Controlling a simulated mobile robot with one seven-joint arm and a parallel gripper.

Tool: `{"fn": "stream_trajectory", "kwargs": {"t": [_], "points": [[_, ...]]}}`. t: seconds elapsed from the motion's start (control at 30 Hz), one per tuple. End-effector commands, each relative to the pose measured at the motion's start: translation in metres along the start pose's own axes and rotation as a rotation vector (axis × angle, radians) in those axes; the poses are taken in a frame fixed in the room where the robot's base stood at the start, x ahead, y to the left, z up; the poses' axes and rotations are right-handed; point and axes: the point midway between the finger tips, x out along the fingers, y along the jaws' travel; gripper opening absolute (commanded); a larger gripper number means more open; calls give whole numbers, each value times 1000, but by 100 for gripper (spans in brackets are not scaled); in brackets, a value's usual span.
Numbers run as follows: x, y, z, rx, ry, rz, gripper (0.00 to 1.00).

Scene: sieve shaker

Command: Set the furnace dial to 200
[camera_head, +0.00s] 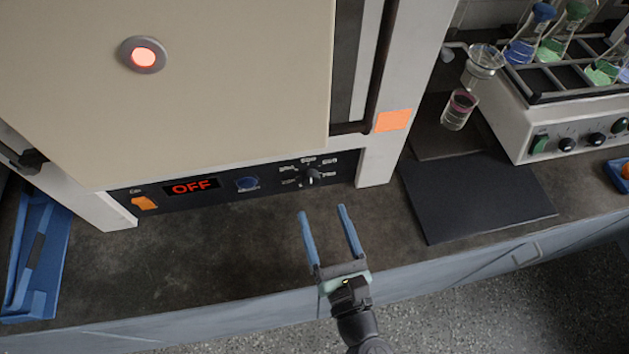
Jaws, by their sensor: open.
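The furnace (190,70) is a large beige cabinet with a white frame, standing on the dark counter at the left and middle. Its black control strip runs along the bottom front. The dial (311,178) is a small dark knob at the right of the strip, with small white markings around it that are too small to read. A display (191,187) on the strip shows OFF in red. My gripper (322,208) is open and empty, with two blue fingers pointing toward the strip. It is in front of the dial and apart from it.
A black mat (475,197) lies to the right. Behind it stands a shaker (560,130) with flasks, beside a glass vessel (458,110). A blue tray (40,250) is at far left.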

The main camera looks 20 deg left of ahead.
Motion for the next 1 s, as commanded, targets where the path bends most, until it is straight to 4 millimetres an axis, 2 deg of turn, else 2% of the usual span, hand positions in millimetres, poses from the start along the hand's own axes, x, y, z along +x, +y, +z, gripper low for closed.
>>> {"fn": "stream_trajectory", "kwargs": {"t": [0.1,0.33,0.5,0.77,0.87,1.0], "points": [[27,0,1,-2,0,3,77],[62,0,0,-3,0,2,77],[72,0,0,-3,1,0,77],[73,0,0,-3,1,-1,77],[73,0,0,-3,1,-1,62],[72,0,0,-3,1,-1,37]]}}
